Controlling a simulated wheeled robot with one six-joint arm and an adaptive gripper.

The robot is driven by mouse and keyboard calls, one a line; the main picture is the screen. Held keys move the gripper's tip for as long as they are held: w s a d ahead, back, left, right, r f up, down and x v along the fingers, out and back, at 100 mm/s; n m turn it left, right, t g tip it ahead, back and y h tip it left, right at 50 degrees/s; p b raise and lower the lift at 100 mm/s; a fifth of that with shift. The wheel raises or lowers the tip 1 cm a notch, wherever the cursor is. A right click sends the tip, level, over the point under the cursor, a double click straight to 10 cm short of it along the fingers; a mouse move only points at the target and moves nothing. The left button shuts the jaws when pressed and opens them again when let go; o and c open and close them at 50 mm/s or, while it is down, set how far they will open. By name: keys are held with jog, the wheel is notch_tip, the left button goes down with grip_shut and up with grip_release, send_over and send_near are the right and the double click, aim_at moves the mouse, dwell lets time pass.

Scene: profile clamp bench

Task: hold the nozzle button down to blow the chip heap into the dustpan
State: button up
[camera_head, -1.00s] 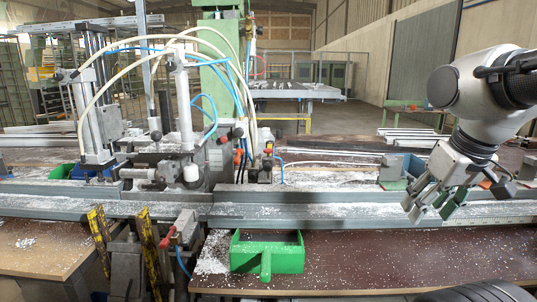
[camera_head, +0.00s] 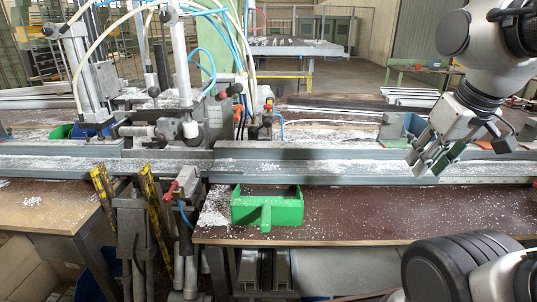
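The green dustpan (camera_head: 267,210) sits on the brown bench top at the front edge, its handle toward me. White chips (camera_head: 214,208) lie loose on the bench just left of it, and a thin scatter lies to its right. A red-tipped fitting (camera_head: 172,188) with a blue hose is at the bench gap left of the chips; I cannot tell whether it is the nozzle or its button. My gripper (camera_head: 427,160) is at the right, over the long metal profile, well away from the dustpan and chips. Its fingers are apart with nothing visible between them.
A long grey metal profile (camera_head: 330,172) runs across behind the dustpan. Yellow-black clamp bars (camera_head: 155,210) stand at the left gap. Clamp machinery with hoses (camera_head: 185,100) rises behind. The brown bench top (camera_head: 350,215) right of the dustpan is free except for chips.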

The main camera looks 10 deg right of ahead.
grip_shut()
dwell(1.0)
